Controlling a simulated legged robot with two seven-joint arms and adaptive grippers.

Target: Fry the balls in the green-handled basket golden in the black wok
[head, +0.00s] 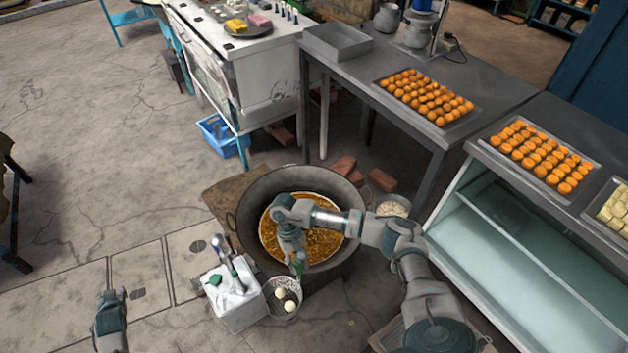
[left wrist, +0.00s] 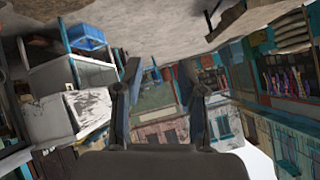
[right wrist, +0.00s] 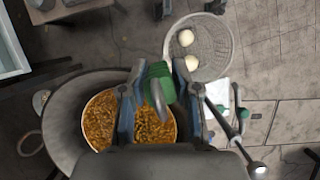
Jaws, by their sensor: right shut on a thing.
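The black wok (head: 240,222) stands on the floor in the middle of the head view, with bubbling golden oil (head: 325,243) in it. A wire basket (head: 290,312) with pale balls (head: 289,306) hangs or rests at the wok's near side, left of centre. In the right wrist view the basket (right wrist: 212,62) holds two pale balls (right wrist: 185,38). My right gripper (right wrist: 158,88) is shut on the basket's green handle (right wrist: 159,78), above the wok. My left gripper (head: 110,298) is at the lower left, away from everything; its fingers stand apart and empty in the left wrist view (left wrist: 158,78).
A white box (head: 235,300) with utensils stands left of the basket. Trays of orange balls (head: 425,95) lie on the grey tables at the right. A stove (head: 235,70) stands at the back, and a bowl (head: 391,208) right of the wok.

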